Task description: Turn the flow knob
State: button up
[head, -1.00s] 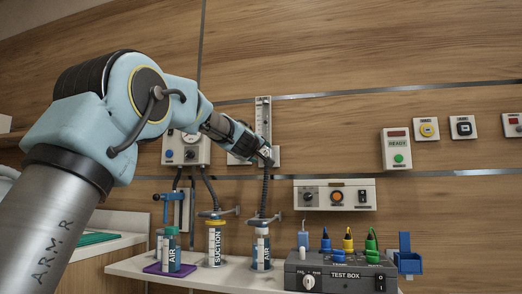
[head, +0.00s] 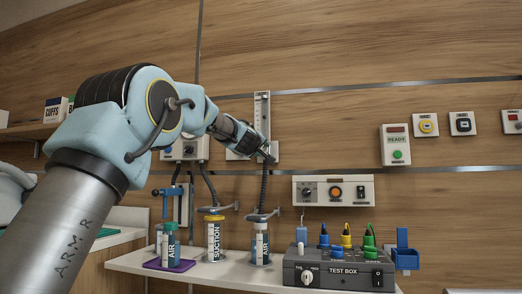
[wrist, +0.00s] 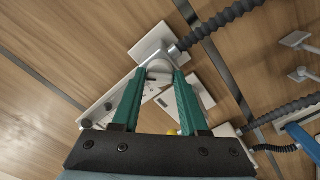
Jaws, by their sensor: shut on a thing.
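The flowmeter (head: 262,112), a pale upright scale tube, is mounted on the wood wall at the middle of the head view. In the wrist view its pale body (wrist: 107,104) runs to the lower left. The flow knob (wrist: 160,67), pale and round, is at its base. My gripper (wrist: 160,73) has its green fingers on either side of the knob and is shut on it. In the head view my gripper (head: 268,153) reaches the flowmeter's base from the left; the knob is hidden there. The knob's marking cannot be read.
A white panel (head: 334,191) and a test box (head: 340,275) are at the lower right.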

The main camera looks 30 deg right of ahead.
grip_shut()
jog(key=shift+m, duration=0.4)
jog(key=shift+m+p, duration=0.35)
jog(key=shift+m, duration=1.95)
jog(key=o, duration=0.8)
grip_release()
